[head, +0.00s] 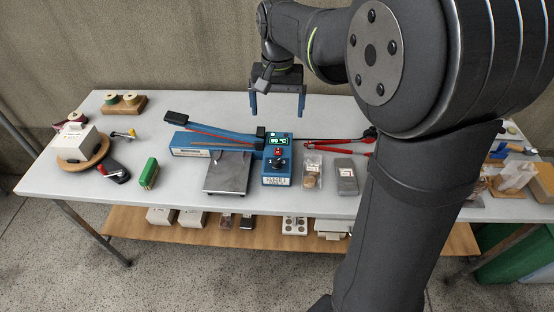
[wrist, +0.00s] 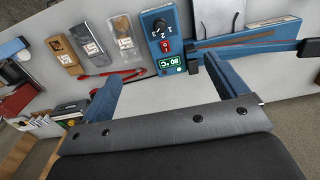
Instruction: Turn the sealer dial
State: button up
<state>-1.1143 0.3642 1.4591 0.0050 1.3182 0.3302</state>
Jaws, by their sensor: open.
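The blue heat sealer (head: 190,143) stands on the white table, its long arm raised at the left end. Its control box (head: 276,182) carries a black dial (head: 277,163), a red switch and a green display reading 80 °C. The dial (wrist: 160,27) also shows in the wrist view, upside down, with numbers beside it; its exact setting is too small to tell. My gripper (head: 278,114) is open and empty, pointing down above the far side of the sealer, apart from it. In the wrist view its two blue fingers (wrist: 168,92) are spread wide.
Right of the control box lie a clear bag with a cookie (head: 312,172), a grey packet (head: 346,178) and red-handled tongs (head: 340,146). A grey plate (head: 228,174) sits in front of the sealer.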

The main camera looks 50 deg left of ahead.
jog(key=shift+w+d+f+m, duration=0.1)
jog(key=shift+w+d+m, duration=0.05)
jog(key=shift+m, duration=0.15)
jog(key=c, duration=0.3)
jog(key=w+m, duration=0.1)
jog(key=m, duration=0.1)
jog(key=d+f+m+g, duration=0.1)
jog(key=m, duration=0.1)
jog(key=shift+w, duration=0.35)
jog(key=c, duration=0.8)
jog(key=w+m, duration=0.1)
jog(key=m, duration=0.1)
jog(key=w+d+f+m+g+y, duration=0.1)
jog(key=m, duration=0.2)
jog(key=d+m+g, duration=0.1)
jog(key=m, duration=0.1)
jog(key=shift+w+f+y, duration=0.15)
jog(key=shift+w+y, duration=0.15)
jog(key=shift+w, duration=0.1)
jog(key=m, duration=0.4)
send_near(277, 160)
jog(key=shift+g+y, duration=0.4)
jog(key=x, duration=0.8)
jog(key=shift+w+d+f, duration=0.2)
jog(key=shift+d+f, duration=0.15)
jog(key=shift+f, duration=0.2)
jog(key=c, duration=0.7)
